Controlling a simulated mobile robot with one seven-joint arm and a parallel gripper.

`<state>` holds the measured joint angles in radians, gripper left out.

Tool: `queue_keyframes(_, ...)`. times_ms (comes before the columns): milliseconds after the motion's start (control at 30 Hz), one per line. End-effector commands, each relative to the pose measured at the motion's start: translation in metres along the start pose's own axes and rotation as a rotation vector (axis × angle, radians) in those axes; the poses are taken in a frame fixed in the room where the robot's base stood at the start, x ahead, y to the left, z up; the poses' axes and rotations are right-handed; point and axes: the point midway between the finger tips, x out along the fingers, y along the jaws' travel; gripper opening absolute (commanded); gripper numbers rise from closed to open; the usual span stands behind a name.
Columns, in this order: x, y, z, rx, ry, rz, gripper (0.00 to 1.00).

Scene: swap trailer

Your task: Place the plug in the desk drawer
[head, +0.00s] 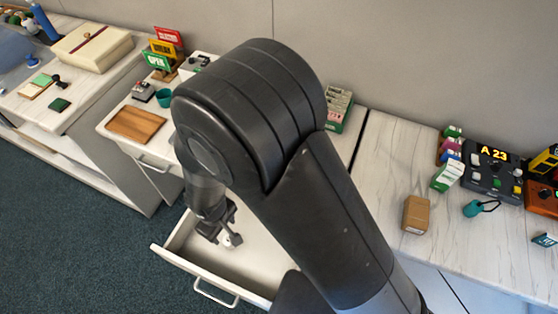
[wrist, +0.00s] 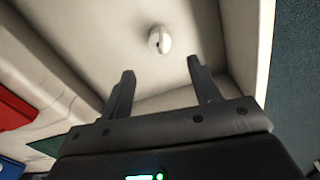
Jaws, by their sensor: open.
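The desk drawer (head: 253,262) is pulled open below the desk top, with a pale interior. A small white round thing, likely the plug (head: 234,240), is inside it just below my gripper (head: 222,226). In the wrist view the white plug (wrist: 160,40) lies on the drawer's pale floor, beyond my fingertips and apart from them. My gripper (wrist: 160,80) is open with nothing between its fingers, and it reaches down into the drawer. My arm hides part of the drawer's right side in the head view.
The drawer handle (head: 215,292) faces the front. On the desk top are a wooden board (head: 136,124), a teal cup (head: 164,98) and upright signs (head: 163,50). A brown box (head: 416,214) and a control panel (head: 492,172) stand at right. Open carpet (head: 75,235) lies at left.

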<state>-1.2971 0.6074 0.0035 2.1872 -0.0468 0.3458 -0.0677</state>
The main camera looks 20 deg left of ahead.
Motion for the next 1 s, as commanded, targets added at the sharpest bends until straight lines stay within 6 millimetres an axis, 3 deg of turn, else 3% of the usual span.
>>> queue_keyframes(133, -0.002, 0.003, 0.0, 0.006, 0.003, 0.0, 0.57)
queue_keyframes(233, -0.015, 0.017, 0.001, 0.041, 0.015, 0.003, 0.57)
queue_keyframes(467, -0.085, 0.092, 0.021, 0.229, 0.08, 0.019, 0.57)
queue_keyframes(700, -0.162, 0.167, 0.075, 0.452, 0.149, 0.05, 0.57)
queue_keyframes(1000, -0.243, 0.226, 0.169, 0.728, 0.231, 0.106, 0.57)
